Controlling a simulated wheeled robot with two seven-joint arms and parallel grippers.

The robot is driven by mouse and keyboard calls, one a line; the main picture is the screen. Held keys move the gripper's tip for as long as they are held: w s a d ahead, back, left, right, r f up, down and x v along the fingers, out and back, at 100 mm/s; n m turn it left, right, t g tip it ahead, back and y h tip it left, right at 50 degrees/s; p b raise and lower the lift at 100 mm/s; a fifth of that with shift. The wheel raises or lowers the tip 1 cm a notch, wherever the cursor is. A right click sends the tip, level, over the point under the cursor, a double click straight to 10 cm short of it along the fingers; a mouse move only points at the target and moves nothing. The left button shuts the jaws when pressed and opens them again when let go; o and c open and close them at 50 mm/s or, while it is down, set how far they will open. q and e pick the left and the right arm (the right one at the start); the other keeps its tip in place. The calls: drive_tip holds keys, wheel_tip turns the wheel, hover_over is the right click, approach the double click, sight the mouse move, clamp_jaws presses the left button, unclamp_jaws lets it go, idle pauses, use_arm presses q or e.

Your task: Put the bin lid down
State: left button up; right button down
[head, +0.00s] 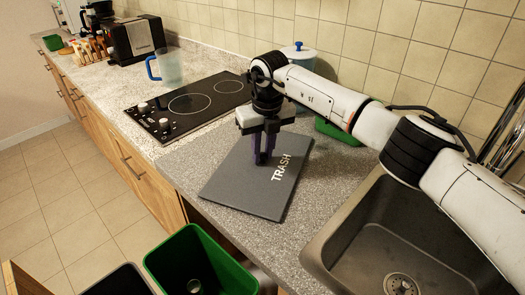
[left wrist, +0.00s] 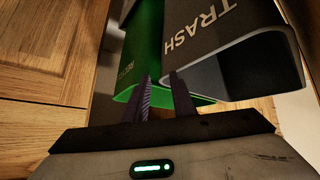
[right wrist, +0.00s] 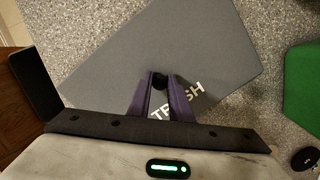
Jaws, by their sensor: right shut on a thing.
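The bin lid is a flat dark grey panel (head: 235,190) with white "TRASH" lettering. It lies flat on or just above the counter between the cooktop and the sink; I cannot tell if it fully rests. In the head view my right gripper (head: 264,158) points down at its middle. In the right wrist view my right gripper (right wrist: 159,78) is shut on a small black knob on the lid (right wrist: 210,45). My left gripper (left wrist: 158,78) shows only in the left wrist view, its fingers a little apart and empty, beside the bins.
An open green bin (head: 190,262) and a dark bin (head: 120,283) stand below the counter's front edge. The sink (head: 385,235) is right of the lid, the black cooktop (head: 190,103) left. A white pot with a blue lid (head: 298,58) stands behind.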

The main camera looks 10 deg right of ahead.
sight(265, 167)
drive_tip(key=shift+f, duration=0.1)
drive_tip(key=shift+f, duration=0.25)
drive_tip(key=c, duration=1.6)
unclamp_jaws()
drive_tip(key=shift+r, duration=0.1)
drive_tip(key=shift+r, duration=0.75)
drive_tip(key=r, duration=0.3)
drive_tip(key=s+r, duration=0.1)
drive_tip(key=r, duration=0.6)
drive_tip(key=shift+s+d+r, duration=0.2)
drive_tip(key=shift+s+r, duration=0.2)
